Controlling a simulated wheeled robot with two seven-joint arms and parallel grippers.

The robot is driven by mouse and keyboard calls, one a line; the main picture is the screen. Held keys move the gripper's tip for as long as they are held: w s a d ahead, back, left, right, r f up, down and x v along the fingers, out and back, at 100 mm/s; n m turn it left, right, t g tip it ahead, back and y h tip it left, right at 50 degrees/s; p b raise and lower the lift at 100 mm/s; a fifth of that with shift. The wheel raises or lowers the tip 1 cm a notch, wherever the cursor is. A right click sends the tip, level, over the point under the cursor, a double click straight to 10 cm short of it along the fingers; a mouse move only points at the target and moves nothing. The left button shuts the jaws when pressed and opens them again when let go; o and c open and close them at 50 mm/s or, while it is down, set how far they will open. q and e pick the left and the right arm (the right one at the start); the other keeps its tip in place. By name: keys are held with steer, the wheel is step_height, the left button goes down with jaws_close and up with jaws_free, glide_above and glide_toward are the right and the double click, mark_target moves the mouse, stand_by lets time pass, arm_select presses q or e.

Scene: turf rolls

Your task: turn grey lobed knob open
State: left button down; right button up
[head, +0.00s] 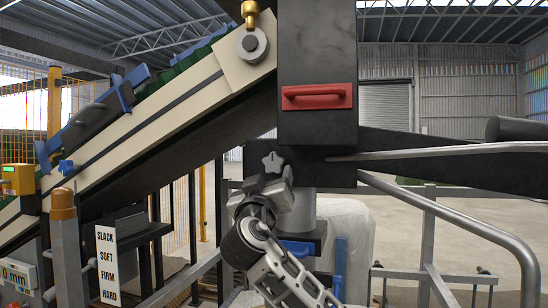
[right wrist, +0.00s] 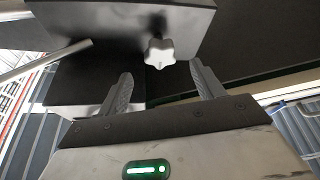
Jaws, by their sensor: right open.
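The grey lobed knob (head: 272,162) sits on the front of a dark box below the black housing in the head view. In the right wrist view the knob (right wrist: 160,53) is pale grey, with several rounded lobes. My right gripper (head: 277,186) is just below the knob in the head view, and its wrist hides part of the fingers. In the right wrist view the right gripper (right wrist: 160,76) is open and empty. Its two fingers point toward the knob, one to each side, with the knob beyond the tips and apart from them. My left gripper is not in view.
A red handle (head: 317,96) is on the black housing above. A SLACK-to-HARD sign (head: 107,265) stands lower left. A metal railing (head: 470,222) is at the right.

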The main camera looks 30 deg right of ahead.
mark_target(273, 166)
steer(key=p+x, duration=0.2)
steer(key=x, duration=0.6)
steer(key=shift+w+d+r+p, duration=0.1)
steer(key=shift+w+r+p, duration=0.05)
steer(key=shift+p, duration=0.25)
steer(key=c, duration=1)
